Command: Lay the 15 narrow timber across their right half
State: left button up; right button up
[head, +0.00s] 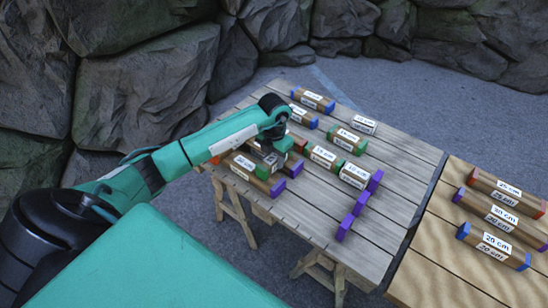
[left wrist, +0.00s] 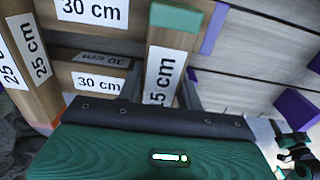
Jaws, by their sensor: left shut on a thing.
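My left gripper (head: 272,140) is over the stacked timbers at the left of the table. In the left wrist view the left gripper (left wrist: 160,92) is shut on a narrow green-ended timber (left wrist: 160,54), its label partly hidden, "5 cm" showing. That timber runs across the right part of two parallel 30 cm timbers (left wrist: 92,35), which have purple ends. Whether it touches them, I cannot tell. In the head view one 30 cm timber (head: 245,165) shows below the gripper. Two more green-ended timbers (head: 347,140) (head: 323,157) lie to the right. My right gripper is not seen.
Blue-ended timbers (head: 313,100) lie at the back. A white-labelled block (head: 364,124) and several purple pieces (head: 360,203) are right of the gripper. A second table (head: 450,275) at the right holds several timbers (head: 497,250).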

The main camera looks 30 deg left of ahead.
pick_arm(q)
jog(key=shift+f, duration=0.4)
dwell(0.4)
jog(key=o, duration=1.1)
